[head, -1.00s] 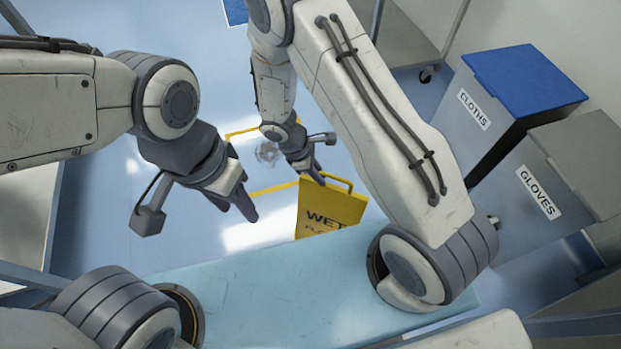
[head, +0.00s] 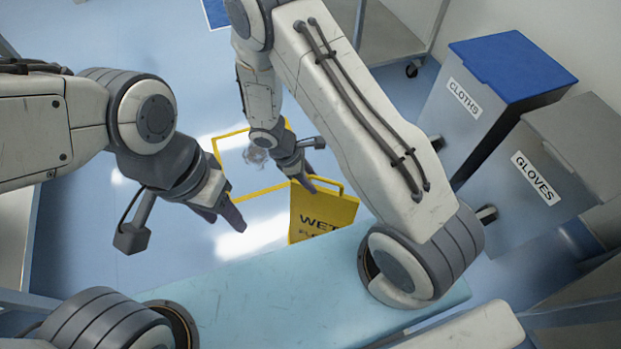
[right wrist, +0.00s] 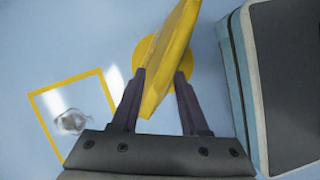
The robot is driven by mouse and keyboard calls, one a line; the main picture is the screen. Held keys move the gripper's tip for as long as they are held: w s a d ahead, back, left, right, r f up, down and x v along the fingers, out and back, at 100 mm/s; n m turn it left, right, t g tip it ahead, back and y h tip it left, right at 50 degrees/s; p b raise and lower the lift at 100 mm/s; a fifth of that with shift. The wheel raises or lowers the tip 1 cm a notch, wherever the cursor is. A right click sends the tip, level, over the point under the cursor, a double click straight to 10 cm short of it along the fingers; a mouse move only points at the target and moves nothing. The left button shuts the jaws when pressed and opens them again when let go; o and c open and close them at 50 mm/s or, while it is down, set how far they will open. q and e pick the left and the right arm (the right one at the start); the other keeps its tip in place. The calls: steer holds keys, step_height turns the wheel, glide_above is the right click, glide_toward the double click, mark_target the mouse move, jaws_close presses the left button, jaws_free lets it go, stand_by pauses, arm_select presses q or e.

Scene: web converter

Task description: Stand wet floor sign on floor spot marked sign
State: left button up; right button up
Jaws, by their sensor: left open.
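The yellow wet floor sign (head: 322,214) shows "WET" in dark letters in the head view; its lower part is hidden behind a pale blue surface. My right gripper (head: 307,181) is at its top edge. A yellow disc (right wrist: 142,55) shows on the floor behind the sign. I cannot read any spot's label. My left gripper (head: 225,212) is open and empty, left of the sign.
A yellow-outlined floor square (head: 215,158) surrounds a crumpled clear item (head: 256,156). Bins labelled CLOTHS (head: 490,105) and GLOVES (head: 560,165) stand at the right. A wheeled cart (head: 385,45) stands at the back. Floor at the left is clear.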

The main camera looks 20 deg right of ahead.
steer(key=a+r+m+y+p, duration=0.1)
steer(key=a+r+p, duration=0.25)
steer(key=r, duration=0.65)
steer(key=a+r+m+p, duration=0.15)
steer(key=a+r, duration=0.25)
steer(key=r, duration=0.5)
steer(key=s+a+r+m+y, duration=0.1)
steer(key=s+r+m+y, duration=0.1)
steer(key=s+r, duration=0.5)
steer(key=s+a+r+m+t+y, duration=0.1)
steer(key=s+r+m+y, duration=0.1)
steer(key=s+r, duration=0.4)
steer(key=s, duration=0.4)
steer(key=shift+a+r+p, duration=0.3)
steer(key=shift+r+p, duration=0.05)
steer(key=shift+r, duration=0.05)
steer(key=shift+r, duration=0.1)
step_height(320, 180, up, 30)
steer(key=p, duration=3)
